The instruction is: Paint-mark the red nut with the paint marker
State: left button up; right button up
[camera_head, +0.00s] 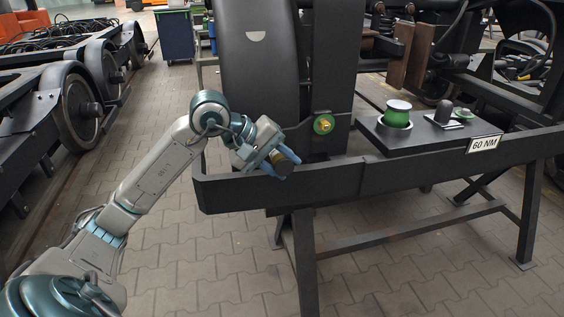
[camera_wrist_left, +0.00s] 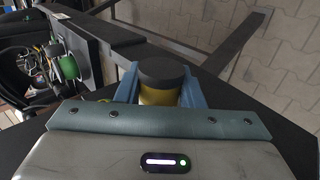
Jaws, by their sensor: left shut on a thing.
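My left gripper (camera_head: 278,164) has blue fingers shut on a short cylinder with a black end and a yellow body, which I take for the paint marker (camera_head: 284,158). In the left wrist view the marker (camera_wrist_left: 162,77) sits between the two blue fingers (camera_wrist_left: 160,88), black end outward. It is held near the frame's front rail. A brass-yellow nut (camera_head: 324,124) on a green round base is on the dark upright, up and right of the gripper and apart from it. I see no clearly red nut. My right gripper is not in view.
A black tray (camera_head: 372,130) on the frame holds a green cylinder (camera_head: 397,114), a dark rounded piece (camera_head: 443,110) and a small green part (camera_head: 463,112). A "60 NM" label (camera_head: 484,143) is on the front rail (camera_head: 420,164). Wheelsets (camera_head: 80,105) stand at left.

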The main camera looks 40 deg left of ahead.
pick_arm(q)
jog(key=shift+s+d, duration=1.75)
jog(key=shift+d, duration=0.3)
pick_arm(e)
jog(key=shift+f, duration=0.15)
